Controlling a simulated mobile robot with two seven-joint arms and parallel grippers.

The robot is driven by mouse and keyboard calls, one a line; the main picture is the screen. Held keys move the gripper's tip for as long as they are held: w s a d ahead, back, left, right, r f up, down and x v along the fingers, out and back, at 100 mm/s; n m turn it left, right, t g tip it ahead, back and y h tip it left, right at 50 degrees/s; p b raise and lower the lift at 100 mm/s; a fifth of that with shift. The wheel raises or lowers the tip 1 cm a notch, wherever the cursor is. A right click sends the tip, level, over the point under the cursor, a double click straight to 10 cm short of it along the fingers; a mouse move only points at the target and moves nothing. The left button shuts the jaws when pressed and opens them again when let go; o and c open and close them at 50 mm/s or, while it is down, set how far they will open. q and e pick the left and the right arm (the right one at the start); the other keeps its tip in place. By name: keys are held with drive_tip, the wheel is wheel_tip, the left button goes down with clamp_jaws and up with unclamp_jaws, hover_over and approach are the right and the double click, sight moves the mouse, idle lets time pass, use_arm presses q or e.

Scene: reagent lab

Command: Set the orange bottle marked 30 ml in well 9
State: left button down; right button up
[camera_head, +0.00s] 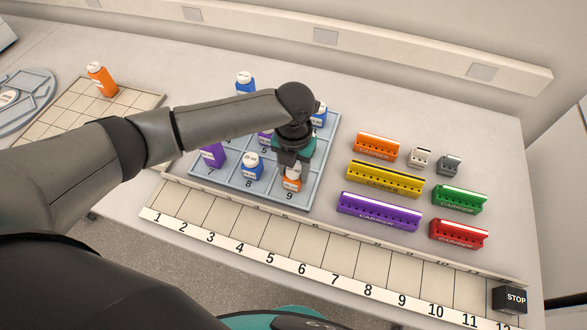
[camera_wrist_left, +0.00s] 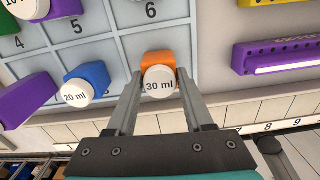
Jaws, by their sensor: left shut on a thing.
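The orange bottle marked 30 ml (camera_head: 291,184) has a white cap and is upright in well 9 at the front right of the blue-grey tray (camera_head: 326,150). Its cap reads 30 ml in the left wrist view (camera_wrist_left: 159,80). My left gripper (camera_head: 291,166) reaches down over it from above, and its two fingers (camera_wrist_left: 159,73) are shut on the bottle, one on each side. The number 9 shows just in front of the bottle. Whether its base rests on the well floor cannot be told. My right gripper is not in view.
A blue bottle (camera_head: 252,167) stands in well 8, with a purple bottle (camera_head: 213,155) to its left. Another orange bottle (camera_head: 100,78) stands on the gridded board at left. Coloured carriers (camera_head: 380,210) lie to the right. The numbered strip (camera_head: 270,258) in front is clear.

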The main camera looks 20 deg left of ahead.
sight(293, 172)
use_arm(q)
drive_tip(key=c, duration=0.8)
unclamp_jaws()
drive_tip(key=shift+f, duration=0.15)
drive_tip(key=o, duration=0.5)
wheel_tip(293, 172, up, 12)
drive_tip(key=shift+r+p, duration=0.2)
drive_tip(key=shift+p, duration=0.25)
drive_tip(key=shift+s, duration=0.15)
